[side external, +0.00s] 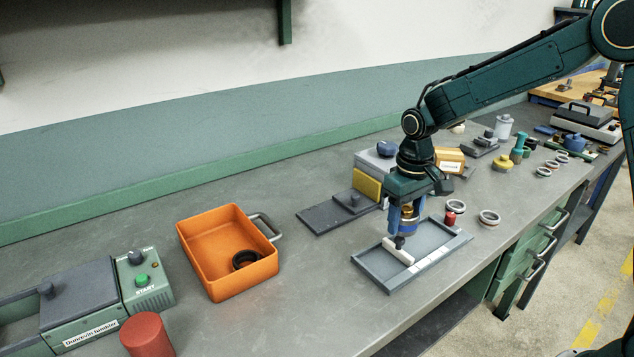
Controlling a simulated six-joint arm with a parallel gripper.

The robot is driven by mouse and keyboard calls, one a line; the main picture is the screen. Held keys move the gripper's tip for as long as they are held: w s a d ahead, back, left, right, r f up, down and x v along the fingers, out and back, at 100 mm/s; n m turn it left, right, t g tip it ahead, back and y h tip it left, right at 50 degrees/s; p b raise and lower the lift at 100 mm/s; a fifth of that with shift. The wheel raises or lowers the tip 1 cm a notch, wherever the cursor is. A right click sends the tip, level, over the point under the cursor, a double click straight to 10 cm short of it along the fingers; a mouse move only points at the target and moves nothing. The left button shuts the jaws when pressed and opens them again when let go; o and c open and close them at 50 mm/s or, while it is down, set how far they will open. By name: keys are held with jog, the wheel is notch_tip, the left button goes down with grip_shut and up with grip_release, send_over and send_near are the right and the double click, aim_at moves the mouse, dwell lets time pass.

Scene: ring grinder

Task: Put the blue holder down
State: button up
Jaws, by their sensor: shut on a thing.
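My gripper (407,205) points down over the grey tray and is shut on the blue holder (394,222). The holder is upright between the fingers, with a brass-coloured part beside it and a dark lower end. That lower end is close above or touching a white block (398,252) in the tray; I cannot tell which. The grey tray (373,271) is shallow and lies near the front edge of the bench, with a row of white pieces along its front side.
An orange bin (205,255) with a dark ring inside stands left of the tray. A grey plate (325,217) with a yellow block (367,184) lies behind. A red cylinder (449,218) and metal rings (489,218) stand right. Bench between bin and tray is clear.

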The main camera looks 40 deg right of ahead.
jog(key=shift+w+r, duration=0.15)
jog(key=shift+w, duration=0.05)
jog(key=shift+w+r, duration=0.3)
jog(key=shift+w, duration=0.15)
jog(key=w+d+r+m, duration=0.2)
jog(key=w+r+m, duration=0.3)
jog(key=w+r, duration=0.6)
jog(key=shift+r, duration=0.25)
send_over(367, 226)
notch_tip(367, 226, down, 16)
jog(key=shift+w+r, duration=0.1)
dwell(0.6)
jog(key=shift+f, duration=2.1)
jog(key=shift+f, duration=0.1)
